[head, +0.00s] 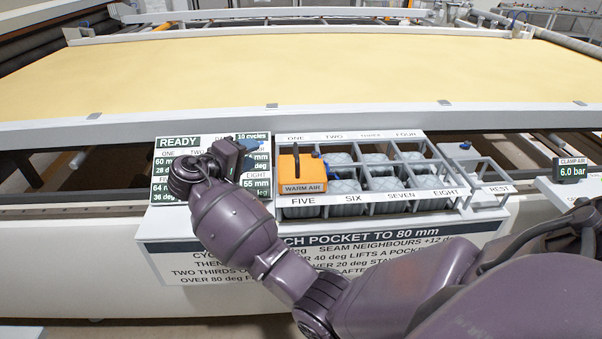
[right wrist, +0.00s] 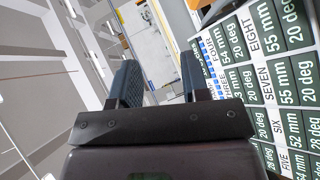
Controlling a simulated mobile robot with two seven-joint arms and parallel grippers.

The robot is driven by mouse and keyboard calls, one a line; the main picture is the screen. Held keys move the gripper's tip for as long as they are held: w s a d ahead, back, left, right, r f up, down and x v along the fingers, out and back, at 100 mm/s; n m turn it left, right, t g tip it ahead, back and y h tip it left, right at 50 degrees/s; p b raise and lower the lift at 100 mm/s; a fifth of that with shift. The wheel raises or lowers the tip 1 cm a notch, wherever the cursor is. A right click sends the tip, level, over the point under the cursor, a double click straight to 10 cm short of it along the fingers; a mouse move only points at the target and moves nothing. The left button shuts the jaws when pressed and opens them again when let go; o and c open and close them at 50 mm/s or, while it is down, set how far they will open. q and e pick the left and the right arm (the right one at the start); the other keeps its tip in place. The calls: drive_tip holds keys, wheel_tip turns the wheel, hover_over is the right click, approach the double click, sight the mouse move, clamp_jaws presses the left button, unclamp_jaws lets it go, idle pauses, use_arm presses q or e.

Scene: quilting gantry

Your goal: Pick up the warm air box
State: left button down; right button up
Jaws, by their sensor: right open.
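The warm air box (head: 304,177) is orange with a "WARM AIR" label and a dark upright part on top. It sits at the left end of the rack (head: 373,212), in the column marked ONE and FIVE. My right gripper (head: 247,146) is left of the box, in front of the display panel, and apart from the box. In the right wrist view its two dark fingers (right wrist: 160,84) stand apart with nothing between them. I cannot make out the box in the right wrist view. My left gripper is not in view.
The display panel (head: 168,143) reads READY and stands left of the rack; it fills the right of the wrist view (right wrist: 272,80). Several grey quilted pockets (head: 346,187) fill the rack's other compartments. A REST frame (head: 487,172) is at the right. A yellow sheet (head: 300,70) lies behind.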

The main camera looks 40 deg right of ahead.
sight(293, 166)
drive_tip(key=s+d+g, duration=0.1)
drive_tip(key=d, duration=0.1)
drive_tip(key=s+d+m+g, duration=0.1)
drive_tip(key=d, duration=0.1)
drive_tip(key=s+d+f+g+h, duration=0.1)
drive_tip(key=d, duration=0.1)
drive_tip(key=shift+m+g, duration=0.3)
drive_tip(key=shift+m, duration=0.1)
drive_tip(key=shift+f+x, duration=0.15)
drive_tip(key=shift+x, duration=1.25)
drive_tip(key=shift+f+x, duration=0.15)
drive_tip(key=shift+x, duration=1.2)
drive_tip(key=shift+w+a, duration=0.1)
drive_tip(key=shift+w, duration=0.05)
drive_tip(key=shift+c, duration=0.2)
clamp_jaws()
